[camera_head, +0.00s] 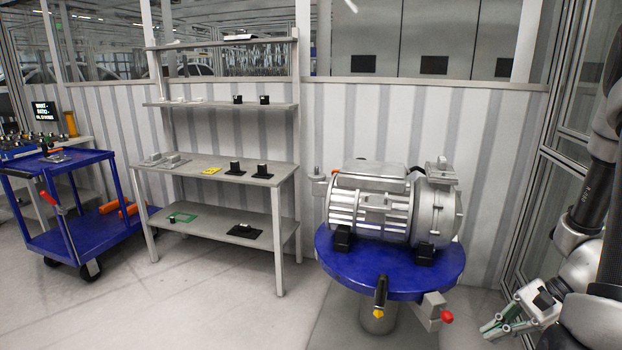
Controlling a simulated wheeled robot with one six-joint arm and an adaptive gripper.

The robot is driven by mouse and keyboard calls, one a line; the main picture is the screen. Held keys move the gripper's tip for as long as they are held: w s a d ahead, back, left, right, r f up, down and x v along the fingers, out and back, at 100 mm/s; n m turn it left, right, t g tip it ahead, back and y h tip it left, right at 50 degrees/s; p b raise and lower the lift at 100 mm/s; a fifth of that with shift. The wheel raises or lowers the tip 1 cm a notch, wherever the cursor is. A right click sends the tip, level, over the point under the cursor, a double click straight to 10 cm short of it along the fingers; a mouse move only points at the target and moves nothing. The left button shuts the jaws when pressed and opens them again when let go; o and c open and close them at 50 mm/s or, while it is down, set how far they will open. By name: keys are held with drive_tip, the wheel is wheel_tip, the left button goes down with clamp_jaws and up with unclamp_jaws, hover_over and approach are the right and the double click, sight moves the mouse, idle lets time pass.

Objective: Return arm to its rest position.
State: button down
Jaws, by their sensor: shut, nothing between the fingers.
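My gripper (507,322) is at the lower right of the head view, low and close to me, with its fingers pointing left. It looks shut and holds nothing. My dark and silver arm runs up the right edge and is partly cut off by the frame. The gripper is apart from the drive unit (372,213), a silver ribbed motor that sits on a round blue stand (340,262) left of the gripper.
The stand has a red-knobbed lever (446,317) jutting toward my gripper. A grey shelf rack (225,170) with small parts stands at the back. A blue cart (66,243) is at the left. A glazed wall (560,130) stands behind my arm. Floor at the left front is clear.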

drive_tip(key=s+a+r+n+t+h, duration=0.1)
drive_tip(key=s+r+n+h, duration=0.1)
drive_tip(key=r+n, duration=0.3)
drive_tip(key=s+a+r+n+t+h, duration=0.1)
drive_tip(key=r+n+h, duration=0.3)
drive_tip(key=r, duration=0.9)
drive_tip(key=s+a+r+n+t+h, duration=0.1)
drive_tip(key=s+r+n+h, duration=0.1)
drive_tip(key=r+n, duration=0.5)
wheel_tip(320, 180, up, 2)
drive_tip(key=shift+s+r+h, duration=0.15)
drive_tip(key=shift+s+h, duration=0.25)
drive_tip(key=shift+s, duration=0.3)
